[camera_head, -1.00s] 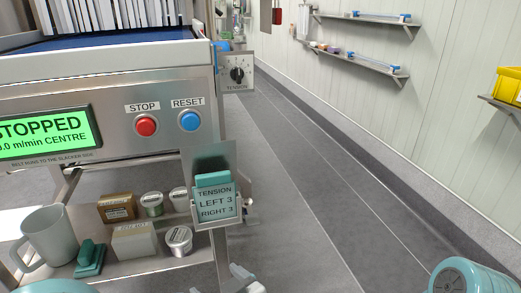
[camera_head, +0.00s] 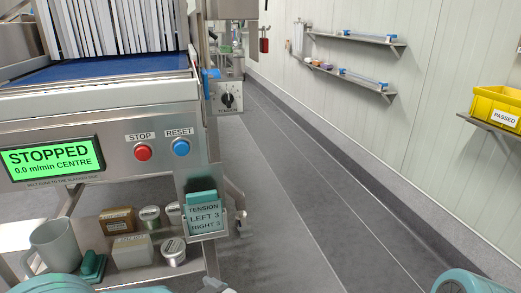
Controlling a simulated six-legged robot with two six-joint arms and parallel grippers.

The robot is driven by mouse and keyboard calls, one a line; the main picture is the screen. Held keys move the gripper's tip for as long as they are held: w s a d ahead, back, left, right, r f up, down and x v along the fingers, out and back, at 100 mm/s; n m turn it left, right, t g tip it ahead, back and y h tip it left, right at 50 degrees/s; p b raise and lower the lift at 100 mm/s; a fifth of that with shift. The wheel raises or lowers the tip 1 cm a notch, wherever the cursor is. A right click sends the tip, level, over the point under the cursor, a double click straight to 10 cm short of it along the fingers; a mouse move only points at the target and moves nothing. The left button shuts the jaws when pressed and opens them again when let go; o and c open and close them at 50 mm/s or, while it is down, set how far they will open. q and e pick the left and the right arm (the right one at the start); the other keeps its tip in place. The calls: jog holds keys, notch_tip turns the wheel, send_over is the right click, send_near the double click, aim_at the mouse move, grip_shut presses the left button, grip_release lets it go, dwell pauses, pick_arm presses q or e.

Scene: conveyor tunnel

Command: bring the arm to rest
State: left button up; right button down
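A rounded teal part of my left arm (camera_head: 55,284) shows at the bottom left edge. A rounded teal part of my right arm (camera_head: 463,282) shows at the bottom right edge. I cannot make out fingertips of either gripper. The conveyor's screen (camera_head: 52,158) is lit green and reads STOPPED, 0.0 m/min CENTRE. A red STOP button (camera_head: 142,152) and a blue RESET button (camera_head: 181,148) sit to its right. A TENSION knob (camera_head: 228,100) is on the machine's right side.
Below the panel, a shelf (camera_head: 150,270) holds a grey mug (camera_head: 55,245), small boxes and tins. A TENSION LEFT 3 RIGHT 3 card (camera_head: 205,217) hangs at its right. A yellow PASSED crate (camera_head: 497,107) stands on a wall shelf. The aisle floor (camera_head: 300,190) is clear.

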pick_arm(q)
jog(key=a+r+m+g+h+p, duration=0.2)
jog(key=a+r+p, duration=0.3)
jog(key=a+p, duration=1.2)
jog(key=s+d+f+m+g+h+p, duration=0.2)
jog(key=s+d+h+p, duration=0.3)
jog(key=s+d, duration=0.3)
jog(key=s+d+f+m+g+h+p, duration=0.2)
jog(key=s+d+g+h+p, duration=0.2)
jog(key=s+d, duration=0.5)
jog(key=d+h+p, duration=0.1)
jog(key=h+p, duration=0.1)
jog(key=shift+d+f+m+h, duration=0.25)
jog(key=shift+d+m+h, duration=0.05)
jog(key=shift+m, duration=0.1)
pick_arm(e)
notch_tip(320, 180, up, 29)
jog(key=s+a+g, duration=0.1)
jog(key=s, duration=0.1)
jog(key=shift+a+r+n, duration=0.15)
jog(key=shift+a+n, duration=0.15)
jog(key=shift+a, duration=0.05)
pick_arm(q)
jog(key=shift+s, duration=0.1)
